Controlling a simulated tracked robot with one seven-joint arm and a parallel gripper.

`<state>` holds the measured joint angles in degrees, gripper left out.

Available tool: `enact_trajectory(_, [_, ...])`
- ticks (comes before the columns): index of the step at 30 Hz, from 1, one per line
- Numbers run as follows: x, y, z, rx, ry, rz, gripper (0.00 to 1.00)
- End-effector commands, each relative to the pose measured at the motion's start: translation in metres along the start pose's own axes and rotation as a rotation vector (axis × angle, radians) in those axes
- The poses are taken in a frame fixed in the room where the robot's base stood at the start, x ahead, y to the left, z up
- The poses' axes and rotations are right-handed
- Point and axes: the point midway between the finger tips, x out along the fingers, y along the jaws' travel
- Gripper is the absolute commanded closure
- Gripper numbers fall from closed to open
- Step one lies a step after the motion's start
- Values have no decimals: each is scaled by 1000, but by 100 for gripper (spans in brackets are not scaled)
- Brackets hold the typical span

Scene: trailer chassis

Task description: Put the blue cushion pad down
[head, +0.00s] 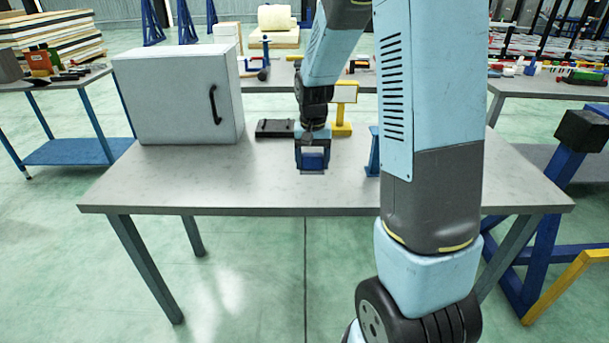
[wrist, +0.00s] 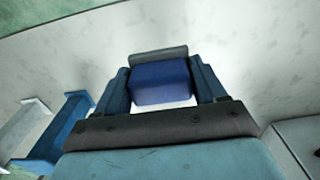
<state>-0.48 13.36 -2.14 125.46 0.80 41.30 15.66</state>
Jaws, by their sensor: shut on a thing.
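The blue cushion pad (wrist: 160,84) is a dark blue block between the two fingers of my gripper (wrist: 163,88) in the wrist view. My gripper is shut on it. In the head view my gripper (head: 313,165) points down over the middle of the grey table, and the blue pad (head: 313,160) shows between its fingers. The pad is at or just above the table top; I cannot tell whether it touches. A grey plate-like edge shows at the pad's far side in the wrist view.
A white cabinet (head: 177,97) with a black handle stands left on the table (head: 245,185). A black case (head: 275,128) lies behind my gripper. A yellow stand (head: 342,128) and a blue bracket (head: 373,152) stand to its right. The table's front left is clear.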

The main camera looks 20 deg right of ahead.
Motion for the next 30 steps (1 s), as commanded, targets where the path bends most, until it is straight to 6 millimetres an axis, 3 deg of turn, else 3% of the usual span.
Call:
enact_trajectory(7, [28, -14, -19, 1, -1, 0, 68])
enact_trajectory(16, [41, -21, -28, 0, 0, 0, 68])
enact_trajectory(22, [67, -20, -27, 1, -2, 1, 68])
enact_trajectory(30, [70, -20, -27, 1, 2, 0, 68])
